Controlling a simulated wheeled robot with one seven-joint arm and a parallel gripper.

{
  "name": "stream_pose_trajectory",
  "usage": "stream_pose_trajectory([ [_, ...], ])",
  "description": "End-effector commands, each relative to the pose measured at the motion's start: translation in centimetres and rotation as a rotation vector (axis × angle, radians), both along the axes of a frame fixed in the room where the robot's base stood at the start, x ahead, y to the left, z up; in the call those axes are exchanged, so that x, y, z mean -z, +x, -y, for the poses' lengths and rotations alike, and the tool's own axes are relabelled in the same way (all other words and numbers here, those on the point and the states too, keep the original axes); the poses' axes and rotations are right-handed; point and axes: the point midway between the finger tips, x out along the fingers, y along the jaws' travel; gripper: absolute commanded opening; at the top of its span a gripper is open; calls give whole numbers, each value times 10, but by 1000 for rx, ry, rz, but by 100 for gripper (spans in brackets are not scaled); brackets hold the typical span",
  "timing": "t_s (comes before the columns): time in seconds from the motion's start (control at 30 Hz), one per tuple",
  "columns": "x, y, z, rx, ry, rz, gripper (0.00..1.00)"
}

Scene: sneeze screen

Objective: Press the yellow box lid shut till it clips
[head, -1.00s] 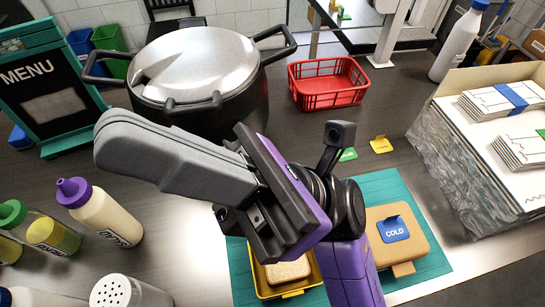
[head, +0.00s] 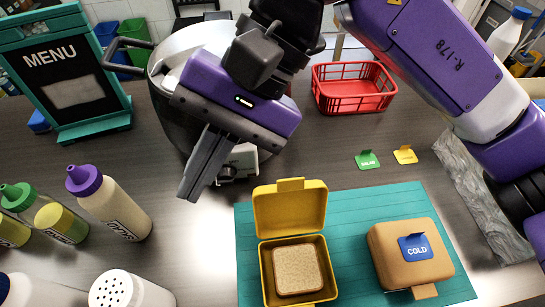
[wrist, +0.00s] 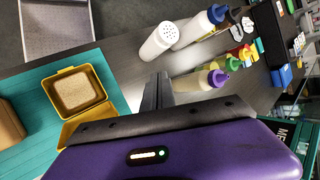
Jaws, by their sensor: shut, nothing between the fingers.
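The yellow box (head: 300,272) stands open on the teal mat (head: 360,210), with a square of bread (head: 297,269) inside. Its yellow lid (head: 289,209) is hinged up at the back edge, tilted away from the base. In the wrist view the box (wrist: 77,118) and bread (wrist: 80,92) show at the left, with the lid partly hidden by my gripper.
A closed tan box (head: 385,262) with a blue COLD tag (head: 414,247) stands right of the yellow box. Squeeze bottles (head: 110,205) and a shaker (head: 118,290) stand at left. The lidded pot (head: 165,95) and red basket (head: 352,90) are behind.

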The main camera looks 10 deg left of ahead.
Motion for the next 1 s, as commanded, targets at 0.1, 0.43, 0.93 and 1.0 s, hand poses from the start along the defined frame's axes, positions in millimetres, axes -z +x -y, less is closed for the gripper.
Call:
stream_pose_trajectory([
  [0.1, 6, 42, 28, -36, -148, 208, 0],
  [0.43, -12, 113, 92, -102, -444, 515, 0],
  [0.93, 44, 118, 97, -109, -466, 529, 0],
  [1.0, 58, 118, 97, -109, -467, 530, 0],
])
